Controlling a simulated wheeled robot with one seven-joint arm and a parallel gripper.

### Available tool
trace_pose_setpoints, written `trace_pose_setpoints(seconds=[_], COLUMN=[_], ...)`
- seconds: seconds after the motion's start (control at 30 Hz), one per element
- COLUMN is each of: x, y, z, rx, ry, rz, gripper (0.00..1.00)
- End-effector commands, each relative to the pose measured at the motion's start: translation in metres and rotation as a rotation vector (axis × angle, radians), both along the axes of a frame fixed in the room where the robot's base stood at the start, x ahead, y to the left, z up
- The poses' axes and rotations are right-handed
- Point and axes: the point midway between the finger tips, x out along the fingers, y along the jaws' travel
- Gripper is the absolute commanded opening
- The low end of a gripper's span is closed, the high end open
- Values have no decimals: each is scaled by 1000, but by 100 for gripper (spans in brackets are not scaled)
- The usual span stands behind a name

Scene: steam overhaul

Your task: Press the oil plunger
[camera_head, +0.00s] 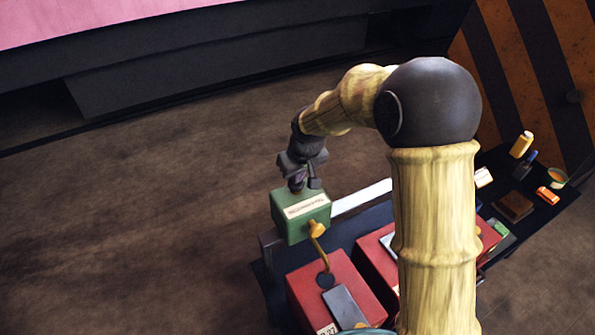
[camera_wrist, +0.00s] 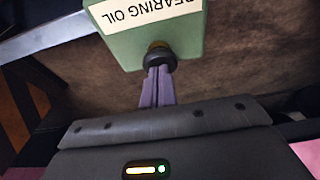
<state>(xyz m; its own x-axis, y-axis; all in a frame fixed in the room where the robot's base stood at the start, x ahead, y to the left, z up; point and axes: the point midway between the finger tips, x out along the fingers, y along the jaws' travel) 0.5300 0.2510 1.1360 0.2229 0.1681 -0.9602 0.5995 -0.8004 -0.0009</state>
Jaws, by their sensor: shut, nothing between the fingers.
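The green oil box (camera_head: 290,222) stands at the table's far left edge in the head view, with a pale label on it. In the wrist view the box (camera_wrist: 150,48) shows its label reading "BEARING OIL". The oil plunger (camera_wrist: 160,60) is a dark round knob on a brass-coloured stem at the box's top. My gripper (camera_wrist: 158,72) is shut and empty, its purple fingertips at the knob, seemingly touching it. In the head view my gripper (camera_head: 298,182) is right above the box and partly hides the plunger. I cannot tell how far the plunger is pressed in.
A brass spout (camera_head: 317,229) and pipe run from the green box toward a red block (camera_head: 335,284). A second red block (camera_head: 372,258) stands beside it, partly behind my arm. Several small items, including a yellow bottle (camera_head: 522,144) and an orange piece (camera_head: 547,195), lie at the right.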

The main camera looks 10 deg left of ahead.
Motion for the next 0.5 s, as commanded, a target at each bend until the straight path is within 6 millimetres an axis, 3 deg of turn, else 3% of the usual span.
trace_pose_setpoints(seconds=[0.5], x=[-6], y=[-8], z=[70], rx=[7], ry=[-15], rz=[-4], gripper=[0])
